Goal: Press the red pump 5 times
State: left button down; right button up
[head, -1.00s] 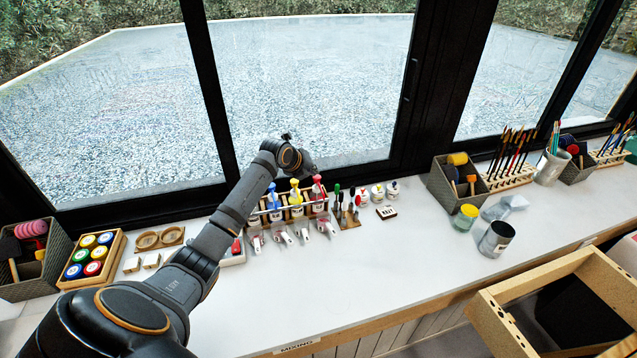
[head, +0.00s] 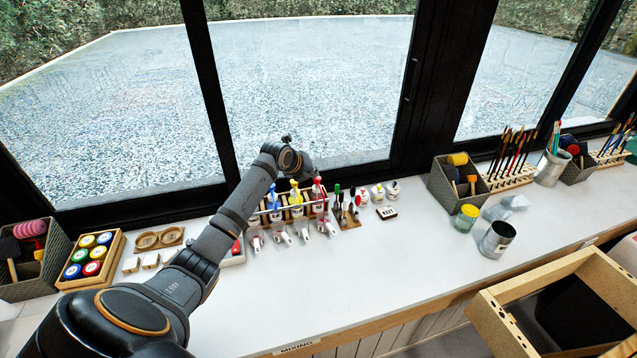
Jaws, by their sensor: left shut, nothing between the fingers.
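The red pump bottle (head: 318,198) stands at the right end of a row of pump bottles in a wooden rack on the white counter. A blue pump bottle (head: 273,204) and a yellow pump bottle (head: 295,200) stand to its left. My left gripper (head: 312,170) is at the red pump's head, shut and with nothing held. It is small and partly hidden by my wrist, so I cannot tell whether it touches the pump. My right gripper is not in view.
Small scoops (head: 303,236) lie in front of the rack. Several small jars (head: 377,193) stand to its right. A tray of coloured paint pots (head: 92,254) is at the left. A metal can (head: 497,239) stands at the right. The counter's front middle is clear.

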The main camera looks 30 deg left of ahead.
pick_arm(q)
jog(key=shift+f, duration=0.35)
jog(key=shift+r+p, duration=0.7)
jog(key=shift+r, duration=0.45)
notch_tip(320, 180, up, 6)
jog(key=p, duration=0.5)
dwell(0.4)
